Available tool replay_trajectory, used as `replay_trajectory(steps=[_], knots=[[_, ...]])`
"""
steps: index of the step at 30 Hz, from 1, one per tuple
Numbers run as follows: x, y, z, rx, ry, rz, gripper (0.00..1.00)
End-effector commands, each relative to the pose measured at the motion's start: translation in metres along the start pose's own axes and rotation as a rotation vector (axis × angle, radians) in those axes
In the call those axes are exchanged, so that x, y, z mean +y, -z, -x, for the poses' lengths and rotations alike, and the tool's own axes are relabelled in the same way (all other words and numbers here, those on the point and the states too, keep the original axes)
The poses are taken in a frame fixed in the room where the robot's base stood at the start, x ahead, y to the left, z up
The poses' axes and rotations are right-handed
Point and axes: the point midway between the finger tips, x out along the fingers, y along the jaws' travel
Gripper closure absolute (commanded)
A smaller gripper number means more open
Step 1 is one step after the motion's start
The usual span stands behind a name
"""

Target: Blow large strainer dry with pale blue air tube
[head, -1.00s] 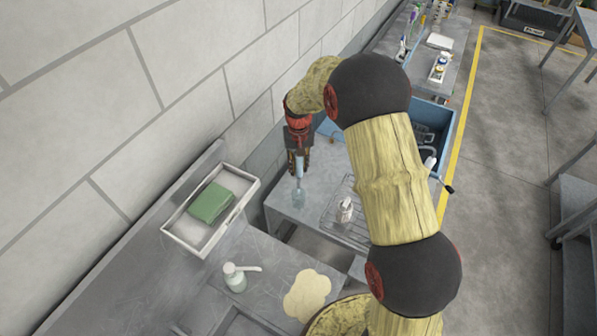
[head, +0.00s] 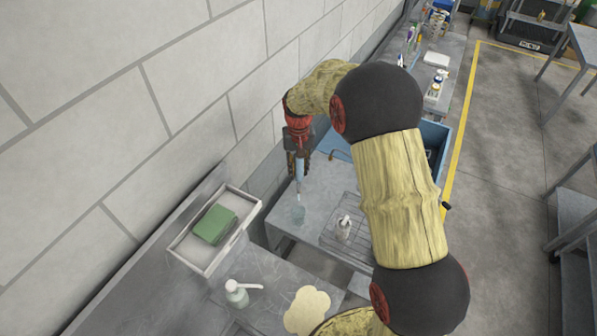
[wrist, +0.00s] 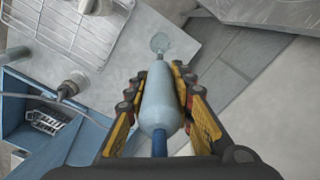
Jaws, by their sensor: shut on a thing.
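My gripper (wrist: 160,82) is shut on the pale blue air tube (wrist: 160,108). The tube's narrow end points down toward the grey bench. A darker blue part shows at its rear. In the head view my gripper (head: 298,163) holds the tube (head: 299,172) above the bench near the wall. A small translucent bluish shape (head: 297,211) shows just below the tube's tip, and also in the wrist view (wrist: 160,42). I cannot tell whether this shape is the strainer or blown air. No large strainer is clearly recognisable.
A wire rack (head: 336,242) with a small metallic item (head: 343,227) is right of the tube. A blue sink (head: 437,140) lies beyond. The block wall is close on the left.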

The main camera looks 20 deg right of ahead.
Motion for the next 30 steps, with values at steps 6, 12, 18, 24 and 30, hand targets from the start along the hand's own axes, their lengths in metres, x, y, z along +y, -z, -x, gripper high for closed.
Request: replay_trajectory(steps=[6, 12, 18, 24, 30], knots=[[0.000, 0.000, 0.018, 0.000, 0.000, 0.000, 1.00], [0.000, 0.000, 0.017, 0.000, 0.000, 0.000, 1.00], [0.016, -0.011, 0.016, 0.000, 0.000, -0.002, 1.00], [0.046, -0.033, 0.016, 0.000, 0.000, -0.004, 1.00], [0.069, -0.050, 0.016, 0.000, 0.000, -0.001, 1.00]])
